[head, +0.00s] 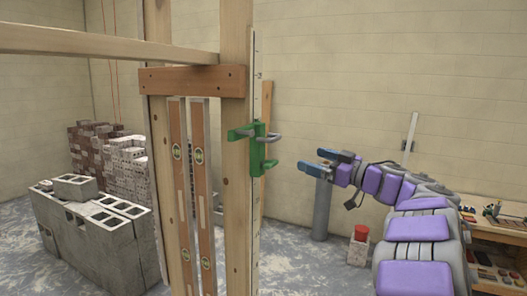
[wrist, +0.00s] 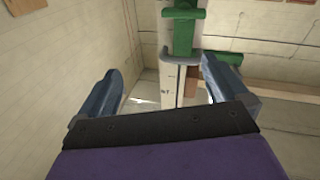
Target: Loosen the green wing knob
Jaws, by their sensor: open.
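A green clamp (head: 257,150) sits on an upright white ruled staff (head: 255,215) beside a wooden post. Green lugs stick out at its upper left and lower right, and a grey hooked part sits at its upper right. I cannot tell surely which lug is the wing knob. In the wrist view the green clamp body (wrist: 183,32) is at the top centre, with a green lug (wrist: 228,57) to its right. My gripper (head: 317,160) is open and empty, to the right of the clamp and apart from it. Its blue fingers frame the staff in the wrist view (wrist: 162,67).
A wooden frame (head: 236,80) holds two long spirit levels (head: 201,180) left of the staff. Grey concrete blocks (head: 95,235) stand at the left. A grey cylinder (head: 322,210) and a red-topped container (head: 359,245) stand behind my gripper. A wooden bench (head: 500,240) is at the right.

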